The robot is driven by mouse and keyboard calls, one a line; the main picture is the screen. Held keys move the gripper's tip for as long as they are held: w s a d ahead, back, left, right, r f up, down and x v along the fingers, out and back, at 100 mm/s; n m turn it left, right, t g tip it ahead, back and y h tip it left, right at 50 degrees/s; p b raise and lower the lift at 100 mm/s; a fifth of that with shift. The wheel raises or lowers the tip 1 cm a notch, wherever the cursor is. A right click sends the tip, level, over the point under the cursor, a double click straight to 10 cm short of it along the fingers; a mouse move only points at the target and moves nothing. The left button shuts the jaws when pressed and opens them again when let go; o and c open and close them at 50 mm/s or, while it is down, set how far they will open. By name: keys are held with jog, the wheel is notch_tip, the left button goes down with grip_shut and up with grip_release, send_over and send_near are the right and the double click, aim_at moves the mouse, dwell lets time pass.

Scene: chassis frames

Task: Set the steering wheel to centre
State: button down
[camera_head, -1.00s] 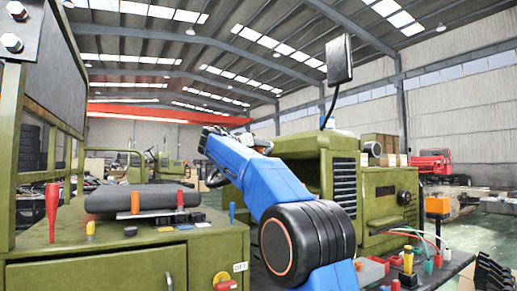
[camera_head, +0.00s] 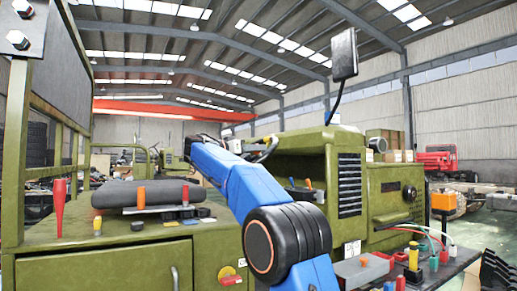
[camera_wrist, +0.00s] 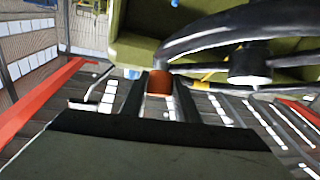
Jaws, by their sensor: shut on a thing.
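The black steering wheel (camera_wrist: 250,65) fills the upper right of the wrist view, its thick rim curving in towards the middle, with spokes and a pale-faced hub. A short reddish-brown knob (camera_wrist: 159,82) sits at the near end of the rim. My gripper (camera_wrist: 160,92) has its two dark fingers on either side of this knob and is shut on it. In the head view my blue arm reaches away into the green vehicle. The arm covers my fingertips there, and I cannot make out the wheel and knob clearly.
A green cabinet (camera_head: 95,270) with a dark cushion (camera_head: 147,193) and tools stands at left, close to my arm. A red cone-shaped tool (camera_head: 60,205) stands on it. A green engine housing (camera_head: 385,205) and a mirror on a stalk (camera_head: 344,52) are at right.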

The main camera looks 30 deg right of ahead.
jog(key=c, duration=1.4)
grip_release()
jog(key=v, duration=1.7)
jog(key=shift+s+a, duration=0.1)
jog(key=shift+a, duration=0.15)
jog(key=shift+d, duration=0.1)
